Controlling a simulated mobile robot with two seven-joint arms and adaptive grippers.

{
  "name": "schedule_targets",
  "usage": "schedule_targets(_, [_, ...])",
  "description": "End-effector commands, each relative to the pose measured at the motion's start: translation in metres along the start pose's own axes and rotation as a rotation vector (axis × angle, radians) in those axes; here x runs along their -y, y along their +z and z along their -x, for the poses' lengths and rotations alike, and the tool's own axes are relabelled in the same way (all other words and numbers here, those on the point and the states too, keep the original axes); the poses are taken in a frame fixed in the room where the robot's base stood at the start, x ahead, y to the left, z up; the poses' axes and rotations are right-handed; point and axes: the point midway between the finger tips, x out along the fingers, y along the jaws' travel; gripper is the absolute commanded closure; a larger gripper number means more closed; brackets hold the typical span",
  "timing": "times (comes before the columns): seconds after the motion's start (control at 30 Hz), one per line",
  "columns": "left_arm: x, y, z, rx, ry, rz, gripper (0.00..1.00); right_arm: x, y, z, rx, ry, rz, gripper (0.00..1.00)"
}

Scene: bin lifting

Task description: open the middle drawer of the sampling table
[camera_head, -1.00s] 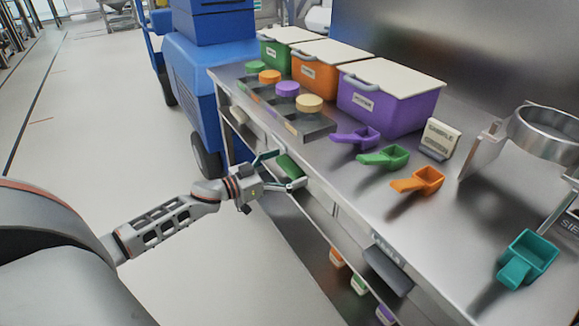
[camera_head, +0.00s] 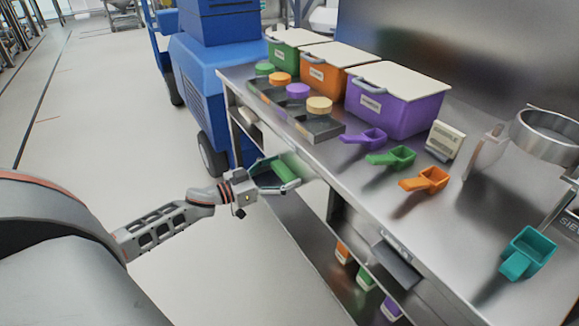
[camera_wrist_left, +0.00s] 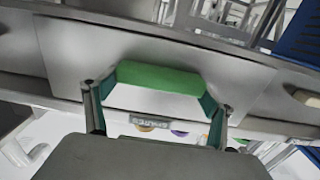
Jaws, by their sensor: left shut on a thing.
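The sampling table (camera_head: 385,225) has a steel top and drawers along its front. The middle drawer has a green handle (camera_head: 289,166) on its grey front; the handle also shows in the left wrist view (camera_wrist_left: 160,78). My left gripper (camera_head: 275,176) is shut on this green handle, with one finger at each end of it in the left wrist view. The drawer front (camera_wrist_left: 75,60) fills much of that view. A pale side edge shows beside a dark gap in the head view, but how far the drawer stands out is unclear. My right gripper is out of view.
Green, orange and purple bins (camera_head: 398,103) stand at the tabletop's back, with coloured scoops (camera_head: 393,158) before them. A dark handle (camera_head: 397,265) juts out farther right. A blue machine (camera_head: 200,90) stands beyond the table. The floor (camera_head: 95,130) at left is clear.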

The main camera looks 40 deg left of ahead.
Motion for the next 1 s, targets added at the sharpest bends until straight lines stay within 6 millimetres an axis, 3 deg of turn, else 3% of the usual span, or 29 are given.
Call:
schedule_targets(0.17, [0.000,-0.007,0.043,-0.003,-0.001,0.000,0.55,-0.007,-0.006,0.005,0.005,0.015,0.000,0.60])
schedule_targets(0.27, [0.000,-0.007,0.070,-0.002,-0.001,0.001,0.55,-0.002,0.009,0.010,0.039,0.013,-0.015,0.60])
schedule_targets(0.63, [0.000,-0.004,0.173,0.001,-0.002,0.002,0.55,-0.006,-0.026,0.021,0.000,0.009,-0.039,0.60])
schedule_targets(0.8, [0.000,-0.003,0.215,0.002,-0.001,0.001,0.55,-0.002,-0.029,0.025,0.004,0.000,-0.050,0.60])
schedule_targets(1.0, [0.000,-0.002,0.252,0.001,-0.001,0.001,0.55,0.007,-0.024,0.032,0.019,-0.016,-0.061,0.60])
